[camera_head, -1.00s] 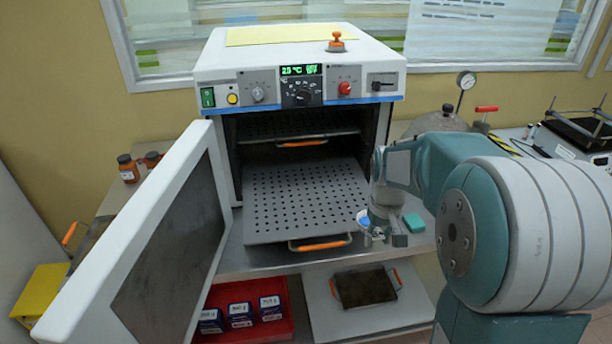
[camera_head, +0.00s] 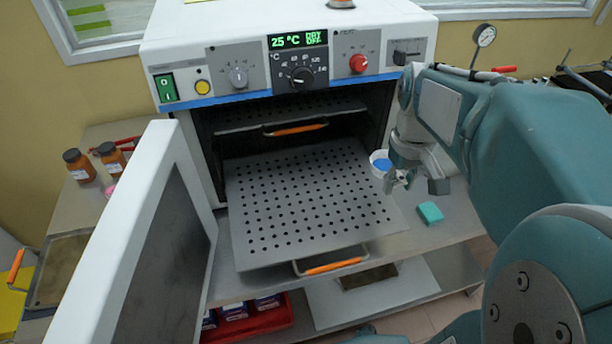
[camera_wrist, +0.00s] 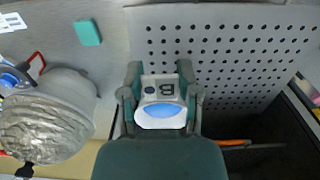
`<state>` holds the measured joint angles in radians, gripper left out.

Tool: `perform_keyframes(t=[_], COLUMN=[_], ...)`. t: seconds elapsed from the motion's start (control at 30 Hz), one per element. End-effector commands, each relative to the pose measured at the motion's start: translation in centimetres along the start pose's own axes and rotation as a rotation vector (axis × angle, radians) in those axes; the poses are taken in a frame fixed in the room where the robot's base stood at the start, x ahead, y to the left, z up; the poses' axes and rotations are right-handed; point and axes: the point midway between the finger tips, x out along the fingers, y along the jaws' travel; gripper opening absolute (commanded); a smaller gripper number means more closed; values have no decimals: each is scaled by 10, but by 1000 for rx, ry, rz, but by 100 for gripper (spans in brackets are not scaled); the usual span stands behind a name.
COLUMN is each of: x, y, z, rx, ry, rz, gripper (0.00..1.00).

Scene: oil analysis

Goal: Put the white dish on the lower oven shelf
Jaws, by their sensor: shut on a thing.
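The white dish (camera_head: 380,158) has blue contents and is held by my gripper (camera_head: 396,180) by the right edge of the lower oven shelf (camera_head: 305,200). The shelf is a perforated grey tray, pulled partly out of the oven, with an orange handle (camera_head: 333,265) at its front. In the wrist view my gripper (camera_wrist: 160,80) is shut on the dish (camera_wrist: 160,122), with a finger on either side. The shelf (camera_wrist: 225,50) lies behind and to its right there. The gap between dish and shelf is hard to judge.
The oven door (camera_head: 150,240) stands open at left. The upper shelf (camera_head: 240,120) with its orange handle is inside the oven. A teal block (camera_head: 430,212) lies on the bench to the right. Brown bottles (camera_head: 80,165) stand at left. The lower shelf is bare.

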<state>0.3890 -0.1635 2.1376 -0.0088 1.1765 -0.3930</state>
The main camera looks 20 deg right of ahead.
Motion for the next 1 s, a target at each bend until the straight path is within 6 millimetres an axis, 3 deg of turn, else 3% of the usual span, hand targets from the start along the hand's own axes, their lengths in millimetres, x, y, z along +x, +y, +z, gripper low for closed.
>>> perform_keyframes(t=[0.37, 0.5, 0.83, 1.0], x=[36, 62, 94, 119], y=[-74, -92, -116, -115], z=[-32, -39, -50, -50], rx=[-8, -6, -3, 0], ry=[-4, -5, -3, -4], rz=[-1, -1, 0, -1], gripper=[0, 0, 0, 0])
